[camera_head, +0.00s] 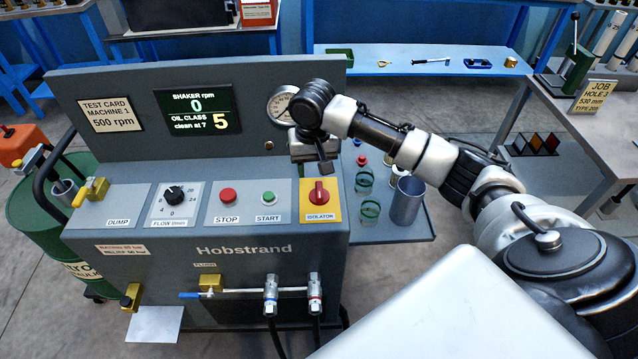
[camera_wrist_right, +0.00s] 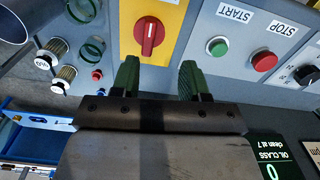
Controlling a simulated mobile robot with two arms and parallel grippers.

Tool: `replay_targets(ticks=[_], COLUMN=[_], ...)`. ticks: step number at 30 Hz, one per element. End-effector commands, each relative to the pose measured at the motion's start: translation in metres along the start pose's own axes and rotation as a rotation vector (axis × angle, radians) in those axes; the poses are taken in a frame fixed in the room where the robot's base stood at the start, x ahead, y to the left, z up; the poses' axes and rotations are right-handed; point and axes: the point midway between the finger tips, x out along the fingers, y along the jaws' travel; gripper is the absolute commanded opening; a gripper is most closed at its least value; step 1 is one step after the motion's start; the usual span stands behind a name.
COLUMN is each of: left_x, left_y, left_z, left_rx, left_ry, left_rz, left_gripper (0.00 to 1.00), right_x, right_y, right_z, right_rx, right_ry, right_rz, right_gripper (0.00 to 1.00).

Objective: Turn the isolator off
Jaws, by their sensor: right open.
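The isolator is a red rotary knob (camera_head: 319,193) on a yellow plate (camera_head: 331,212) at the right end of the grey machine's control panel. Its pointer stands upright, along the plate's length. The knob (camera_wrist_right: 149,37) also shows in the right wrist view, upside down, beyond the fingertips. My right gripper (camera_head: 323,165) hangs just above and behind the knob in the head view. In the right wrist view its two green fingers (camera_wrist_right: 157,78) are apart, with nothing between them, and the knob lies ahead of the gap, apart from them. My left gripper is out of view.
Left of the isolator are a green START button (camera_head: 268,198), a red STOP button (camera_head: 228,195) and a black flow dial (camera_head: 174,194). A display (camera_head: 201,110) reads 0 rpm. A gauge (camera_head: 281,104), glass jars (camera_head: 370,211) and a metal cup (camera_head: 406,201) stand near my right arm.

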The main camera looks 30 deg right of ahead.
Motion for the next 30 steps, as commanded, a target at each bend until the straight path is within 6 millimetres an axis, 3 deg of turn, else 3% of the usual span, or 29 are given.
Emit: replay_targets(ticks=[3, 7, 21, 30], left_x=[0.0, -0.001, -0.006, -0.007], left_y=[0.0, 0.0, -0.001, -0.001], left_z=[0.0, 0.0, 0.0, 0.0], left_rx=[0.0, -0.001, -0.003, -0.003], left_ry=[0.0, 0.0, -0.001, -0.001], left_rz=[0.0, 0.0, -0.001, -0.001], left_gripper=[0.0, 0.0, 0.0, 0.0], right_x=[-0.017, -0.016, 0.064, 0.086], right_y=[0.013, 0.017, 0.017, 0.017], right_z=[-0.016, -0.02, -0.019, -0.018], right_rx=[0.083, 0.112, 0.108, 0.107], right_ry=[-0.005, -0.012, -0.011, -0.009], right_rz=[0.009, 0.01, 0.01, 0.009], right_gripper=[0.45, 0.45, 0.45, 0.45])
